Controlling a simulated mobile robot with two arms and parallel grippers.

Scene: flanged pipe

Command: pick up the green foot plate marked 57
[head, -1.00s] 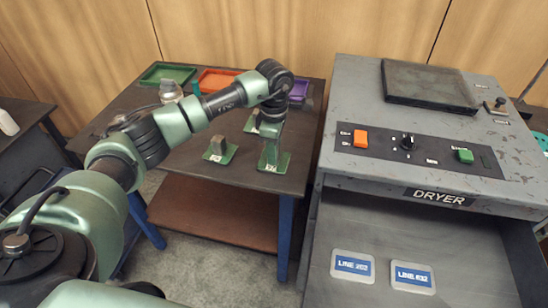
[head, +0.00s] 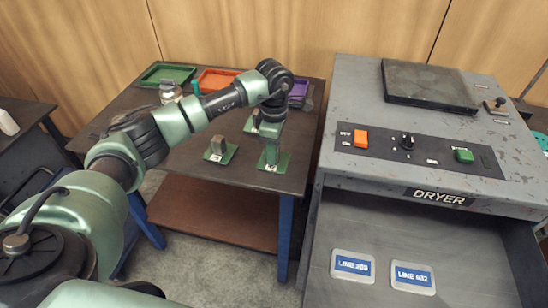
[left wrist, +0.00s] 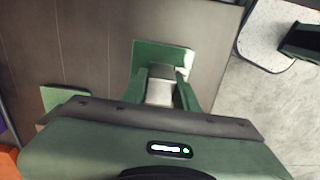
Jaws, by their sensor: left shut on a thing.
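A green foot plate (head: 284,163) with a pale label on its near edge sits at the front right of the dark table; I cannot read the number. My left gripper (head: 271,153) points down over it. In the left wrist view the fingers of my left gripper (left wrist: 162,92) are shut on the grey upright block of this green foot plate (left wrist: 150,54). The plate appears to rest on the table top. A second green foot plate (head: 226,156) with a grey block stands to its left. A third (head: 249,126) lies behind, partly hidden by my arm. My right gripper is not in view.
Green (head: 168,73), orange (head: 214,78) and purple (head: 299,88) trays stand along the table's back. A jar (head: 170,92) is near the green tray. The grey dryer (head: 345,120) stands close on the right, across a narrow gap. The table's front edge is near the plates.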

